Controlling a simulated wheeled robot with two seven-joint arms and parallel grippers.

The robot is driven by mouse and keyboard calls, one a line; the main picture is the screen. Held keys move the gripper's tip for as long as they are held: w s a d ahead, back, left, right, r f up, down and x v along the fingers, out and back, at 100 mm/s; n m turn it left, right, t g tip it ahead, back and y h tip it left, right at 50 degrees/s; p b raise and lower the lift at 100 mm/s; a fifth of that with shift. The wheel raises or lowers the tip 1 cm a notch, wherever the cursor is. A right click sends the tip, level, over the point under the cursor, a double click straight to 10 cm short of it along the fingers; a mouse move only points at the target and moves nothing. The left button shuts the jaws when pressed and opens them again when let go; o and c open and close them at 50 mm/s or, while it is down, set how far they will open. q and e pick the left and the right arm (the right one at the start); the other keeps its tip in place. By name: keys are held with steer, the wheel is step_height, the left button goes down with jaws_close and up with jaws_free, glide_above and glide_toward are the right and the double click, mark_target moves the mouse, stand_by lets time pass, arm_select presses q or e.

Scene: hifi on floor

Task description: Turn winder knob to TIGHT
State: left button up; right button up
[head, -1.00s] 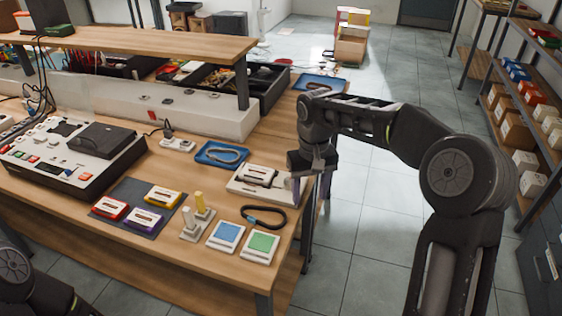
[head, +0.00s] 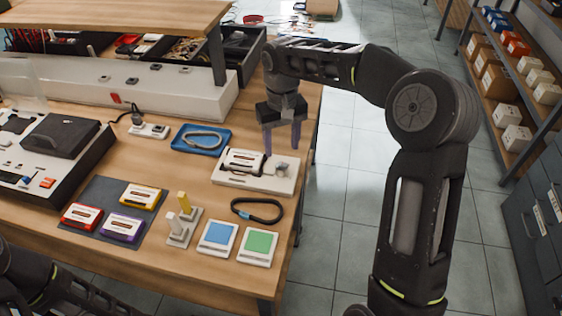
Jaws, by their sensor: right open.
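The winder is a pale flat block (head: 228,178) near the table's right edge, with a white cassette with a dark label (head: 243,161) on its left part. A small greyish-purple knob (head: 282,169) stands at its right part. Any TIGHT mark is too small to read. My right gripper (head: 282,150) points down with its two fingers apart and empty. Its tips appear just above or behind the knob; I cannot tell whether they touch it. Part of my left arm shows at the bottom left, but its gripper is out of view.
A blue tray with a grey loop (head: 180,148) lies left of the winder. A black band (head: 257,221), blue (head: 204,250) and green (head: 248,258) squares, and a stand with white and yellow pegs (head: 170,240) are in front. Several cassettes lie on a dark mat (head: 90,238).

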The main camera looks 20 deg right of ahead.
mark_target(282, 166)
step_height(282, 166, down, 8)
steer(key=shift+r+p, duration=0.2)
steer(key=shift+p, duration=0.3)
steer(key=shift+c, duration=0.2)
jaws_close()
